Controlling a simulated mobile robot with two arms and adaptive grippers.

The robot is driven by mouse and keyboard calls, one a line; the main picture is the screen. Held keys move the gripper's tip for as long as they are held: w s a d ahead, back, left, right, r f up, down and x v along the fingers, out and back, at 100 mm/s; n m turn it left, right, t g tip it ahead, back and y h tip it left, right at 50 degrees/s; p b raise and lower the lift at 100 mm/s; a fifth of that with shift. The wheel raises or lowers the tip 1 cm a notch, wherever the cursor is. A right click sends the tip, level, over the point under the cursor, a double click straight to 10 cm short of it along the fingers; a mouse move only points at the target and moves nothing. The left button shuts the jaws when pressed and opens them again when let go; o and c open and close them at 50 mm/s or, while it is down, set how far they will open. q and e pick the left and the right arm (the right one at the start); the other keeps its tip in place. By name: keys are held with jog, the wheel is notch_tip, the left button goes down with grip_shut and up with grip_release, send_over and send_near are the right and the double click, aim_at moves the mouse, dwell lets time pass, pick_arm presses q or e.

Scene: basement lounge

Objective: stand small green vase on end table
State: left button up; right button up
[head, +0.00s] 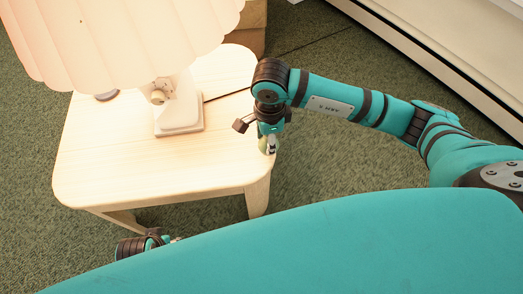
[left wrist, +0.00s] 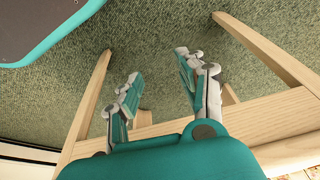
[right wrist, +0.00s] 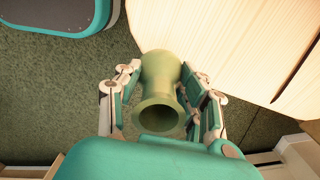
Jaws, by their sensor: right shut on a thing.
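The small green vase (right wrist: 160,78) is between the fingers of my right gripper (right wrist: 162,100), which is shut on it. Its flared mouth faces the right wrist camera, and its far end overlaps the end table's edge. In the head view my right gripper (head: 268,143) points down at the right edge of the pale wooden end table (head: 110,165); only a sliver of the vase (head: 263,144) shows. I cannot tell if the vase touches the table. My left gripper (left wrist: 160,85) is open and empty, low by the table's legs; in the head view it is mostly hidden.
A lamp with a pink pleated shade (head: 120,35) and square base (head: 180,112) stands at the back of the tabletop. A small round dark-rimmed item (head: 106,95) lies left of it. The front of the tabletop is clear. Green carpet (head: 330,165) surrounds the table.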

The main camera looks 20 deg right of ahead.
aim_at(261, 151)
jog(key=shift+s+a+f, duration=0.1)
jog(key=shift+s+a, duration=0.2)
jog(key=shift+a, duration=0.25)
jog(key=shift+s+a, duration=0.3)
jog(key=shift+a, duration=0.2)
jog(key=shift+s+a+f, duration=0.1)
jog(key=shift+f, duration=0.4)
notch_tip(261, 151, down, 3)
jog(key=shift+r+b, duration=0.15)
jog(key=shift+b, duration=0.15)
pick_arm(q)
jog(key=shift+w+r, duration=0.1)
jog(key=shift+r, duration=0.75)
pick_arm(e)
jog(key=shift+r, duration=0.1)
jog(key=o, duration=1.3)
jog(key=shift+c, duration=0.2)
pick_arm(q)
jog(key=shift+r, duration=0.4)
